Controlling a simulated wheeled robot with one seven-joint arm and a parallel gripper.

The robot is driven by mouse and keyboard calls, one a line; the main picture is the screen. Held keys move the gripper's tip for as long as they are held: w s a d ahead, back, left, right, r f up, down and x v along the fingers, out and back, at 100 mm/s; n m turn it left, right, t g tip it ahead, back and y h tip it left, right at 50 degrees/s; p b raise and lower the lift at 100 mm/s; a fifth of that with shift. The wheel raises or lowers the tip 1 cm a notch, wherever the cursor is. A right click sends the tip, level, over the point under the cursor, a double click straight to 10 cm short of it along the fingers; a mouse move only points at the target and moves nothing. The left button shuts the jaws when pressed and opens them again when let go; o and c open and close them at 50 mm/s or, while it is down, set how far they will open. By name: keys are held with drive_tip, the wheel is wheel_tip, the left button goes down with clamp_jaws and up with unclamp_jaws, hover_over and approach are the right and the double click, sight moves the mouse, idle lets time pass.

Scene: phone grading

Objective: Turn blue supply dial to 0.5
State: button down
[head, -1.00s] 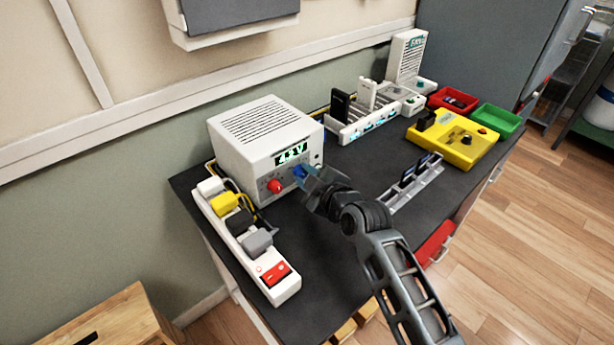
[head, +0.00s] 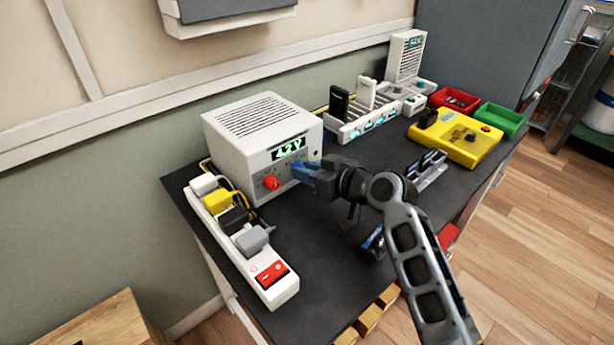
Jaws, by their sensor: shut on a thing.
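The white power supply (head: 228,149) stands at the back left of the dark bench. Its green display (head: 288,148) appears to read 4.2 V. A red dial (head: 271,183) is at the left of its front panel. The blue dial (head: 301,172) is to the right of the red one and mostly hidden by my gripper. My gripper (head: 312,174) is at the panel from the right, shut on the blue dial. The dial's pointer and exact setting cannot be made out.
A white power strip (head: 286,292) with several plugs lies in front and left of the supply. A white rack (head: 350,133) with phones stands behind. A yellow tester (head: 470,150), red bin (head: 440,98) and green bin (head: 508,121) are at right. A phone holder (head: 428,176) lies beyond my arm.

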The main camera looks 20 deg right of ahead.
drive_tip(key=m+y+b, duration=0.1)
drive_tip(key=m+b, duration=0.1)
drive_tip(key=m, duration=0.1)
drive_tip(key=shift+d+f+y, duration=0.15)
drive_tip(key=shift+f+y, duration=0.15)
drive_tip(key=shift+y, duration=0.1)
drive_tip(key=shift+m+y+b, duration=0.7)
drive_tip(key=shift+m, duration=0.8)
drive_tip(key=c, duration=0.9)
unclamp_jaws()
drive_tip(key=shift+r, duration=0.1)
drive_tip(key=shift+d, duration=0.1)
drive_tip(key=v, duration=0.7)
drive_tip(key=shift+s+d, duration=0.25)
drive_tip(key=shift+s, duration=0.05)
